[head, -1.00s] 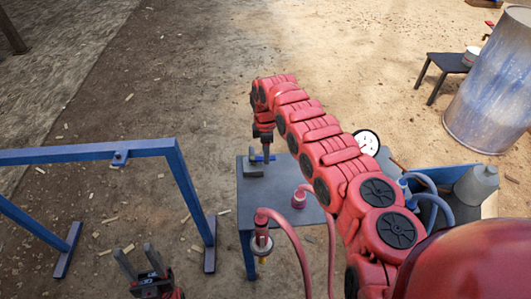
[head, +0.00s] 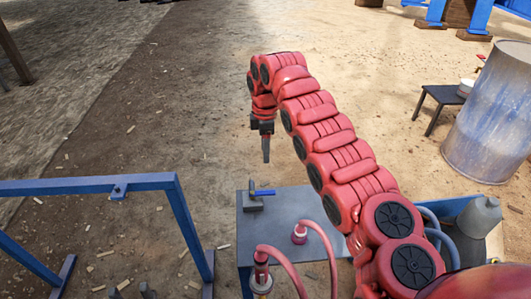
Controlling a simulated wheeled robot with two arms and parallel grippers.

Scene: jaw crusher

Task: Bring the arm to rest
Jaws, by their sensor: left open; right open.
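My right arm (head: 345,165), red and segmented, reaches in from the lower right, arches up and bends down at its far end. Its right gripper (head: 266,158) points downward and is open and empty. It appears beyond and above the small grey table (head: 285,210), with clear ground behind it. A grey fitting with a blue handle (head: 257,196) stands on the table below the gripper, apart from it. Only the fingertips of my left gripper (head: 147,291) show at the bottom edge, left of the table; they are apart, with nothing seen between them.
A blue metal frame (head: 90,186) stands at the left. Red hoses with a pink-collared fitting (head: 299,235) cross the table's front. A grey bottle (head: 478,214), a large rusty drum (head: 490,120) and a dark stool (head: 440,97) are at the right. The ground behind is open.

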